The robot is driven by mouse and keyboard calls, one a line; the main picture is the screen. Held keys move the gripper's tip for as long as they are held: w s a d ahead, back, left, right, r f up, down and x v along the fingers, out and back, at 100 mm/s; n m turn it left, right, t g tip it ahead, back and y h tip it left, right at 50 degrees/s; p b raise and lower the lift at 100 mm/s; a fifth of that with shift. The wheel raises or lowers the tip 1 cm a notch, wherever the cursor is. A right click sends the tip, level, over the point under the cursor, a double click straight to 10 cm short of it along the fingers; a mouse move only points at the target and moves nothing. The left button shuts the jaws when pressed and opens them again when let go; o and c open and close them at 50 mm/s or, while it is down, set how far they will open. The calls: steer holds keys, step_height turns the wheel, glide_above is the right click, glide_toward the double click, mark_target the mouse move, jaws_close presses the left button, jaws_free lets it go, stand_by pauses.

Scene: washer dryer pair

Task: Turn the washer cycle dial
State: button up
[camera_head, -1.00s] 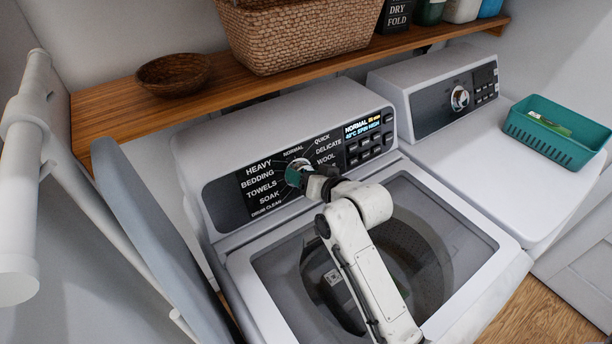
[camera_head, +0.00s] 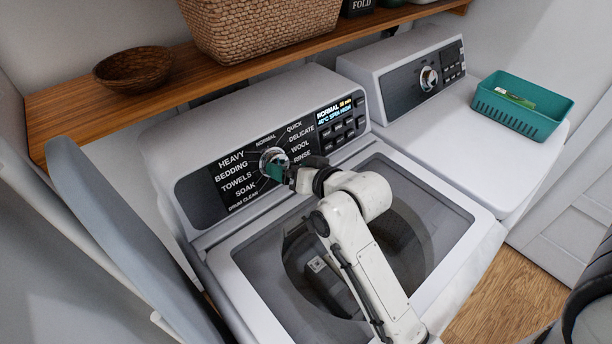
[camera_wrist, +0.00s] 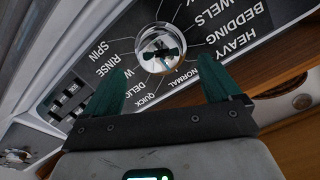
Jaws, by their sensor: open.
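The washer cycle dial (camera_head: 273,160) is a round silver knob on the dark control panel (camera_head: 207,185), ringed by cycle names such as NORMAL, HEAVY and RINSE. The panel's small display reads NORMAL. In the wrist view the dial (camera_wrist: 161,48) lies ahead of the fingertips, between their lines and apart from them. My gripper (camera_wrist: 157,75) has two teal fingers, spread open with nothing between them. In the head view my gripper (camera_head: 277,171) is at the dial's lower front, partly covering it; contact cannot be told there.
The washer (camera_head: 225,250) has a see-through lid below the panel. A wooden shelf (camera_head: 60,120) above holds a wicker basket (camera_head: 262,25) and a brown bowl (camera_head: 133,70). The dryer (camera_head: 430,130), with its own knob, stands right, carrying a teal basket (camera_head: 520,108). A grey-blue board (camera_head: 115,225) leans left.

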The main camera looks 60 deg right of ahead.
mark_target(280, 164)
steer(key=v, duration=0.6)
steer(key=shift+b, duration=0.4)
steer(key=shift+w, duration=0.2)
steer(key=p+x, duration=0.2)
steer(key=x, duration=0.7)
steer(key=shift+w+d, duration=0.15)
steer(key=shift+w+d+f, duration=0.1)
steer(key=shift+w+f, duration=0.3)
steer(key=shift+w, duration=0.1)
